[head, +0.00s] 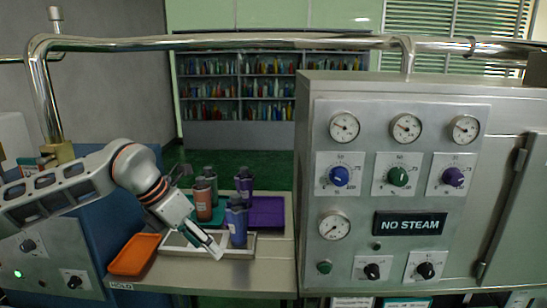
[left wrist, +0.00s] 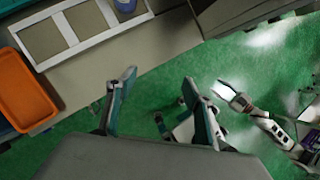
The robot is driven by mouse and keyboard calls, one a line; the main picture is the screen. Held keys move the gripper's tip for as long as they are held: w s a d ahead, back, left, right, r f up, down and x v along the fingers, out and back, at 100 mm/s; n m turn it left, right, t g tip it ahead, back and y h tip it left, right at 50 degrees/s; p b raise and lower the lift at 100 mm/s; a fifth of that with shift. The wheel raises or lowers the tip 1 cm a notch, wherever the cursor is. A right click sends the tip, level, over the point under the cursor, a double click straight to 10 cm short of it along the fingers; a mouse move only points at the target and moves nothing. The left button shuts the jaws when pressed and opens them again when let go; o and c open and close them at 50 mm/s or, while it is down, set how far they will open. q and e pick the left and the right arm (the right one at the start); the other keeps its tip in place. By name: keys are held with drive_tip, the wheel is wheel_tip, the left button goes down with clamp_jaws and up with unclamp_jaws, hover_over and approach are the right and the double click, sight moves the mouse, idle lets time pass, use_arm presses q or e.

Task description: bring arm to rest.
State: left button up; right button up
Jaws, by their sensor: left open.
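My left gripper (head: 212,248) is open and empty above the front of the steel table, beside the pale divided frame (head: 248,244). In the left wrist view its two fingers (left wrist: 160,100) are spread with green floor between them. A blue-purple bottle (head: 237,225) stands upright at the frame, just right of the gripper. It shows partly in the left wrist view (left wrist: 125,5). What looks like my right gripper (left wrist: 228,91) hangs over the floor at the right of the left wrist view; its jaws are unclear.
An orange tray (head: 135,254) lies left of the frame, a purple tray (head: 267,211) behind it. A reddish bottle (head: 203,201) and a purple bottle (head: 244,182) stand behind. A steel gauge cabinet (head: 391,185) blocks the right; a metal rail (head: 230,42) crosses above.

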use_arm(q)
drive_tip(key=s+d+n+g+h, duration=0.1)
drive_tip(key=s+d+n+h, duration=0.1)
drive_tip(key=s+d+h, duration=0.4)
drive_tip(key=s+d+n+h, duration=0.2)
drive_tip(key=s+d+h, duration=0.15)
drive_tip(key=d, duration=0.55)
drive_tip(key=s+d+n+g+h, duration=0.1)
drive_tip(key=s+d+n+h, duration=0.3)
drive_tip(key=d, duration=0.3)
drive_tip(key=w+a+f+n+t+y, duration=0.2)
drive_tip(key=a+f+n+t+y, duration=0.2)
drive_tip(key=a+f+n+t, duration=0.55)
drive_tip(key=w+a+f+n+t+y, duration=0.2)
drive_tip(key=a+f+n+t+y, duration=0.35)
drive_tip(key=n, duration=0.75)
drive_tip(key=s+a+f+n+g+y, duration=0.2)
drive_tip(key=s+a+f+n+y, duration=0.1)
drive_tip(key=s+f, duration=0.5)
drive_tip(key=s+a+f+n+g+y, duration=0.3)
drive_tip(key=s+a+f+n, duration=0.3)
drive_tip(key=f, duration=0.9)
drive_tip(key=shift+s+a+f, duration=0.3)
drive_tip(key=shift+s+a, duration=0.6)
drive_tip(key=shift+s, duration=0.35)
use_arm(e)
drive_tip(key=shift+w+d, duration=0.1)
